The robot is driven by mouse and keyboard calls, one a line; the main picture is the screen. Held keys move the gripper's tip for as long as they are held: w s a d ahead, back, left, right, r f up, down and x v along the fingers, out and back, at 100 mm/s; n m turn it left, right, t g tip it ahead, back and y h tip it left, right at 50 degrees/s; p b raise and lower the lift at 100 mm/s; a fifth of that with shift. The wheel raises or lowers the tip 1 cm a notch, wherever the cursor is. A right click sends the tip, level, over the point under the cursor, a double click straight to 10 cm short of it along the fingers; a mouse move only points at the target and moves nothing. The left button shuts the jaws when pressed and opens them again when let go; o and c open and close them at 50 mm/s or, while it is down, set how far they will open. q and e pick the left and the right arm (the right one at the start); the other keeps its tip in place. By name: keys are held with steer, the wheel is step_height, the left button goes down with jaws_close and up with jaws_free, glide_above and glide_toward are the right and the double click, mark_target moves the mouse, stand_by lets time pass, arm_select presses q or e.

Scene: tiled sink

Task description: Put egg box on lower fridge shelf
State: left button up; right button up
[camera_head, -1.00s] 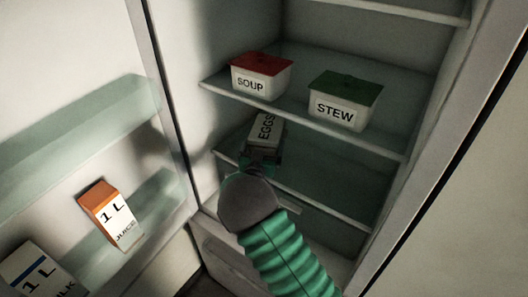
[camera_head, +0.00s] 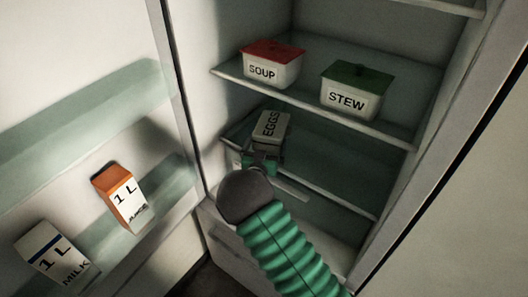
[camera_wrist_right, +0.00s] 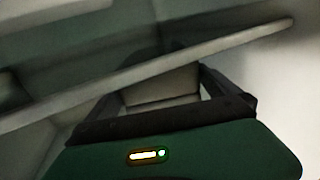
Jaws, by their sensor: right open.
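The egg box (camera_head: 271,126), pale with a black EGGS label, is at the left side of the lower fridge shelf (camera_head: 335,180), below the upper shelf. It appears to rest there, but its underside is hidden. My right gripper (camera_head: 262,157) is at the box's near end, jaws open. In the right wrist view, the open fingers (camera_wrist_right: 165,88) stand either side of a pale face, likely the box end. Contact between fingers and box cannot be told. My left gripper is not in view.
The upper shelf (camera_head: 310,108) holds a red-lidded soup tub (camera_head: 272,66) and a green-lidded stew tub (camera_head: 354,92). The open door at left holds a juice carton (camera_head: 121,197) and a milk carton (camera_head: 54,254). The lower shelf is clear to the right of the box.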

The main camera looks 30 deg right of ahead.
steer(key=v, duration=1)
steer(key=shift+s+a, duration=0.15)
steer(key=shift+s, duration=0.1)
stand_by(0.6)
